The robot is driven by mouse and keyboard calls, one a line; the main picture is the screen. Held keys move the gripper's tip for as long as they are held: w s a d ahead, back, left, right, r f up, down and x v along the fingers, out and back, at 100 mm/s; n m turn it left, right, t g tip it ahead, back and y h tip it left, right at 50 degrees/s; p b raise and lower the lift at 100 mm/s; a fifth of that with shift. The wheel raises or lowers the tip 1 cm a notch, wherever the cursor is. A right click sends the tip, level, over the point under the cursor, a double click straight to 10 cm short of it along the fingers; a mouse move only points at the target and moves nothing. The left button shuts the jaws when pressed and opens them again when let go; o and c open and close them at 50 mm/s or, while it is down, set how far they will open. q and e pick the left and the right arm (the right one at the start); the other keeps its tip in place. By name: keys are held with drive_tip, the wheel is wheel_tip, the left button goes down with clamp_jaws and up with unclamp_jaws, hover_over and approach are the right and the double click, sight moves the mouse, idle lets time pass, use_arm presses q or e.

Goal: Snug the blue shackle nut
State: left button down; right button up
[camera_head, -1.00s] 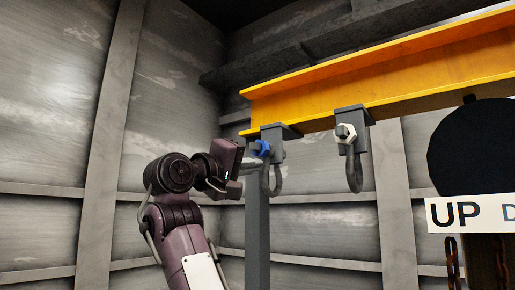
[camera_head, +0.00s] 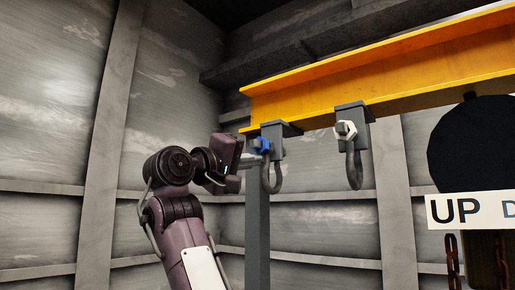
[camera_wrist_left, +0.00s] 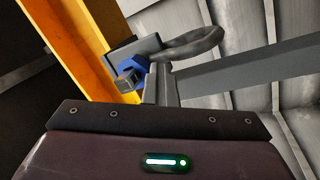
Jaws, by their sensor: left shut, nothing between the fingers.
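The blue shackle nut (camera_head: 261,146) sits on the left shackle (camera_head: 271,178), which hangs from a grey bracket under the yellow beam. My left gripper (camera_head: 254,161) is shut and empty, with its fingertips just below and beside the blue nut. In the left wrist view the blue nut (camera_wrist_left: 132,66) shows just left of the finger ends (camera_wrist_left: 161,82), with a grey bolt end in its middle. I cannot tell whether the fingers touch the nut. My right gripper is not in view.
The yellow beam (camera_head: 340,82) runs overhead. A second shackle (camera_head: 354,168) with a pale nut (camera_head: 344,131) hangs to the right. A grey post (camera_head: 257,235) stands behind the left shackle. A sign reading "UP" (camera_head: 456,212) and rusty chains (camera_head: 502,262) are at far right.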

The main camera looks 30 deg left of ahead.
use_arm(q)
drive_tip(key=shift+a+r+b, duration=0.55)
drive_tip(key=shift+a+b, duration=0.3)
drive_tip(key=shift+a, duration=0.05)
drive_tip(key=shift+a+r, duration=0.1)
drive_tip(key=shift+r, duration=0.05)
idle(0.4)
drive_tip(key=shift+a+f+b, duration=0.3)
drive_tip(key=shift+a+b, duration=0.05)
drive_tip(key=shift+b, duration=0.15)
drive_tip(key=s+b, duration=0.1)
drive_tip(key=s, duration=0.2)
drive_tip(key=s+b, duration=0.2)
drive_tip(key=s, duration=0.1)
drive_tip(key=shift+a, duration=0.2)
drive_tip(key=shift+w, duration=0.1)
